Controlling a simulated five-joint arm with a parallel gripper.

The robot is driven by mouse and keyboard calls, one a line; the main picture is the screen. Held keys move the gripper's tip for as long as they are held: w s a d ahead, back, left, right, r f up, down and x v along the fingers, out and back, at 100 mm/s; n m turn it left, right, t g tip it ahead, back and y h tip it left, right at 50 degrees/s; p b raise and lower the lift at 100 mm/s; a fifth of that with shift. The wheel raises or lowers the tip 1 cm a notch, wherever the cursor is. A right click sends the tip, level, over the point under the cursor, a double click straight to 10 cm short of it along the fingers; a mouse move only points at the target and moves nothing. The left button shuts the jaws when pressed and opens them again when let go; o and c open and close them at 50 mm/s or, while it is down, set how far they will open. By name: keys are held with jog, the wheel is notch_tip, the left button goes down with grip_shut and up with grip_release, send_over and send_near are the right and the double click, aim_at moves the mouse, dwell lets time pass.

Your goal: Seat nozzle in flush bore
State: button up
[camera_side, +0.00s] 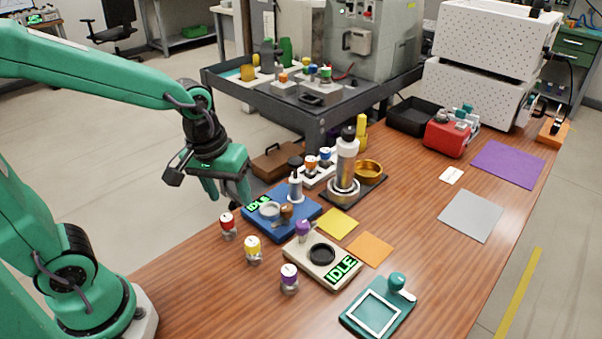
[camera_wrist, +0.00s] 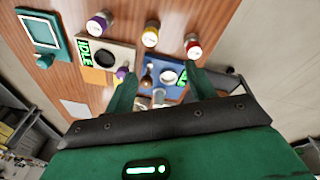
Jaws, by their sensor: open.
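I cannot tell which piece is the nozzle. Three small capped pieces stand upright at the table's near left: red (camera_side: 228,224), yellow (camera_side: 253,247) and purple (camera_side: 289,276). They also show in the wrist view: red (camera_wrist: 193,45), yellow (camera_wrist: 150,35) and purple (camera_wrist: 98,23). No label marks the flush bore. A beige station (camera_side: 300,262) reading IDLE has a black ring (camera_side: 322,253). A blue station (camera_side: 262,225) reading IDLE has a pale round part and a small upright column. My gripper (camera_side: 222,192) is open and empty, above and left of the blue station, touching nothing.
A tall silver-and-black cylinder (camera_side: 346,160) on a dark base stands behind the blue station. A teal framed plate (camera_side: 378,312) lies at the front. Yellow, orange and grey (camera_side: 470,215) mats lie flat. A red box (camera_side: 451,138) is at the back right. The right-middle tabletop is mostly clear.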

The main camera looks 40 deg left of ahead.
aim_at(252, 241)
jog(key=f+n, duration=0.1)
jog(key=f, duration=0.1)
jog(key=w+d+f+n+g, duration=0.1)
jog(key=f, duration=0.1)
jog(key=w+d+f+n+g, duration=0.1)
jog(key=f, duration=0.1)
jog(key=shift+w+d+f, duration=0.1)
jog(key=shift+f, duration=0.3)
jog(key=shift+f, duration=1.3)
jog(key=shift+f, duration=0.1)
jog(key=shift+d+f, duration=0.1)
jog(key=shift+f, duration=2.4)
jog(key=c, duration=1.1)
